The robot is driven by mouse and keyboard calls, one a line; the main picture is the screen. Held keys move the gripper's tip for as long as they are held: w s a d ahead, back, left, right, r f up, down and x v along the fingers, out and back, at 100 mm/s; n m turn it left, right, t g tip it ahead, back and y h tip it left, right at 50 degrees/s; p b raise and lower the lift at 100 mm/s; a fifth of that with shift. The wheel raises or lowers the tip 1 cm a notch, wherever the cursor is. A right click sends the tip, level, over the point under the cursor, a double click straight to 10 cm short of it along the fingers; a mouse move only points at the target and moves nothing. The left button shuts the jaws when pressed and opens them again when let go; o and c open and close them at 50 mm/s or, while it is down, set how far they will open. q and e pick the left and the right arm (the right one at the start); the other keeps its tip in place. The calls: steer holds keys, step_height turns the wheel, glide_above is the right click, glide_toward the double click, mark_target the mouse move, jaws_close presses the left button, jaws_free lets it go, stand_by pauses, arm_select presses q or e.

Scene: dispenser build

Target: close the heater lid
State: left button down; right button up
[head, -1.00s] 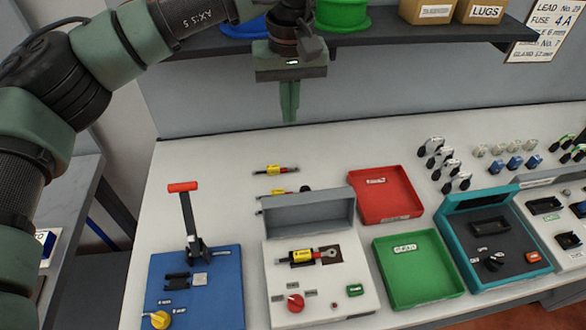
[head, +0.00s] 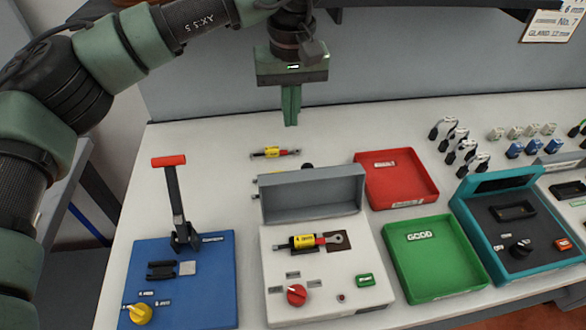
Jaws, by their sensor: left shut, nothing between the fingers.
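The heater is a white box (head: 330,273) on the bench with a red knob, a green button and a small red light on its front. Its grey lid (head: 312,194) stands open at the back, raised upright. My right gripper is not in view.
A blue press (head: 200,285) with a red-topped lever stands left of the heater. A red tray (head: 428,197) and a green tray (head: 450,285) lie to its right, then a teal-framed device (head: 470,205). Another yellow lead (head: 272,152) lies behind the lid. A shelf (head: 400,4) hangs above.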

mark_target(310, 189)
arm_select(q)
step_height(310, 189, down, 9)
steer(key=s+p, duration=0.3)
steer(key=p, duration=0.2)
steer(key=shift+d, duration=0.25)
steer(key=shift+w+f, duration=0.1)
steer(key=shift+f, duration=0.05)
